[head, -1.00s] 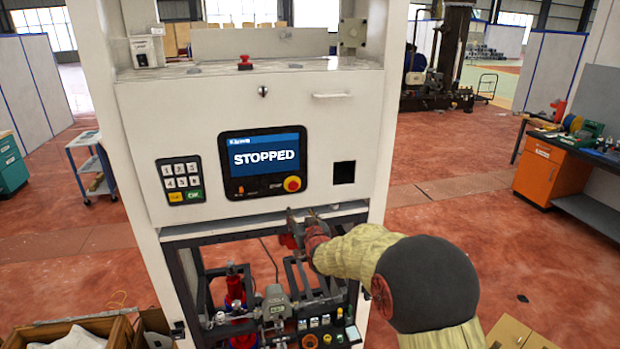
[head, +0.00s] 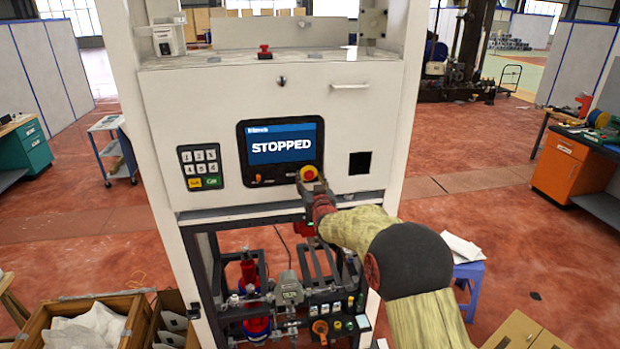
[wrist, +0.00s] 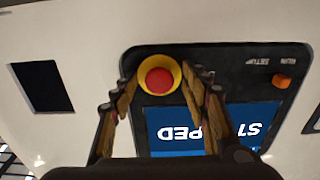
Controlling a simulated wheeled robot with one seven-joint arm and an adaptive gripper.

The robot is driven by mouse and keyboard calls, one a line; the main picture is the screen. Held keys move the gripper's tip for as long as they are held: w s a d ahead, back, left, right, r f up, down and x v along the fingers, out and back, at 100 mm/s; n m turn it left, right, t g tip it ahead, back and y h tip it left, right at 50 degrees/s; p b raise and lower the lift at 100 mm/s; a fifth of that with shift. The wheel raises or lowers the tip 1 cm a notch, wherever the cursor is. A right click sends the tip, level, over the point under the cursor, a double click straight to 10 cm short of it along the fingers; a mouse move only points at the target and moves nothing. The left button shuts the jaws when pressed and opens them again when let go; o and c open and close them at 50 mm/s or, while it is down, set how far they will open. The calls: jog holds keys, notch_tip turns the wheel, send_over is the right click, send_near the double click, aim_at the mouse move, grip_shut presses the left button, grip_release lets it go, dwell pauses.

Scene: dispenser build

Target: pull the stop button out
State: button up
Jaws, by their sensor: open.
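The stop button (head: 308,173) is a red mushroom head on a yellow ring, at the lower right corner of the black screen panel. In the wrist view the button (wrist: 159,78) shows between my two fingertips, one on each side. My gripper (head: 313,184) is open, at the panel just below the button in the head view. The fingers (wrist: 160,88) appear apart from the red head; I cannot tell how deep they reach. The screen (head: 282,145) reads STOPPED.
A keypad (head: 200,167) sits left of the screen, and a dark square opening (head: 360,163) is to the right. A small orange knob (wrist: 282,82) is on the same panel. Another red button (head: 265,51) stands on the top ledge. Below is an open frame with machinery.

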jog(key=shift+w, duration=0.15)
jog(key=shift+c, duration=0.6)
grip_shut()
dwell(0.4)
